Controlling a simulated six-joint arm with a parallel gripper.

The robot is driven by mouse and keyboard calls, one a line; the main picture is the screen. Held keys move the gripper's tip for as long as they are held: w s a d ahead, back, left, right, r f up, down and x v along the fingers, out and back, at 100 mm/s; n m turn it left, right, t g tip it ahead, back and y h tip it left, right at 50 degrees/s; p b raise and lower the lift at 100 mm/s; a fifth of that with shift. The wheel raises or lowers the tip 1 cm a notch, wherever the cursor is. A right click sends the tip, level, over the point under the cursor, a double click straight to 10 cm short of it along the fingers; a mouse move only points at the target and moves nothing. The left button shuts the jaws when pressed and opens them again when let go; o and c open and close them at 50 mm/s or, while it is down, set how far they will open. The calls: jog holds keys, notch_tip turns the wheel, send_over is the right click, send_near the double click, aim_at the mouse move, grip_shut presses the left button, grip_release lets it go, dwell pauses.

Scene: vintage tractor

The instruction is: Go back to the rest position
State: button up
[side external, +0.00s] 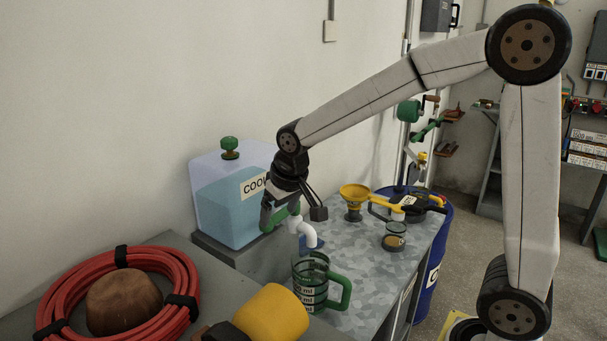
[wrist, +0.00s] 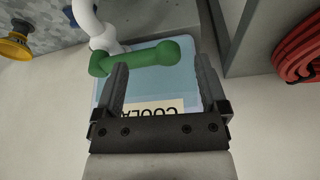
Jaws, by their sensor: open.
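My gripper (side external: 272,212) is open, close to the green tap handle (side external: 292,211) on the front of the coolant tank (side external: 225,205). In the wrist view my gripper (wrist: 160,66) has its two fingers apart; the left finger overlaps the green handle (wrist: 145,56), and nothing is clamped between them. I cannot tell whether a finger touches the handle. The white tap spout (side external: 307,232) points down above a clear measuring jug with a green handle (side external: 312,285). The tank holds blue liquid and carries a partly hidden label.
A yellow funnel (side external: 354,196) and a small glass jar (side external: 394,240) stand on the mottled worktop (side external: 350,265). A red hose coil (side external: 180,262) lies at the left front, beside a yellow cylinder (side external: 275,312). A blue drum (side external: 437,250) stands right of the worktop. A wall is behind the tank.

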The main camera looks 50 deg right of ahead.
jog(key=s+a+f+n+g, duration=0.1)
jog(key=s+f, duration=0.9)
jog(key=s, duration=0.4)
jog(key=shift+f+n+y, duration=0.25)
jog(key=shift+n+y, duration=0.05)
